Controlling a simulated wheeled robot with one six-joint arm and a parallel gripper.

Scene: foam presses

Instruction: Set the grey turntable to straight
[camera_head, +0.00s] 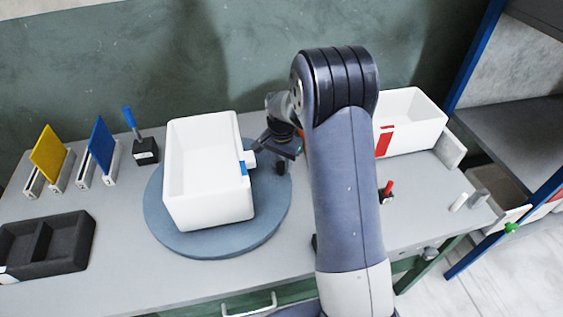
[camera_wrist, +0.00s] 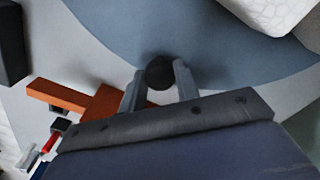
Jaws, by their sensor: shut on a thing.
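The grey turntable (camera_head: 268,215) is a round blue-grey disc on the bench, and its rim shows in the wrist view (camera_wrist: 190,35). A white open box (camera_head: 208,213) with a blue mark stands on it, tilted slightly from the bench edges. My gripper (camera_head: 283,158) reaches the right side of the disc. In the wrist view, my gripper (camera_wrist: 158,78) is shut on a dark round knob (camera_wrist: 160,68) at the disc's rim. The disc's right part is partly hidden by my arm.
A second white box (camera_head: 418,110) with a red mark stands right, behind my arm. Left are a black tray (camera_head: 70,245), yellow (camera_head: 47,155) and blue (camera_head: 101,145) panels in holders, and a blue-handled switch (camera_head: 144,150). An orange piece (camera_wrist: 90,100) lies near my gripper.

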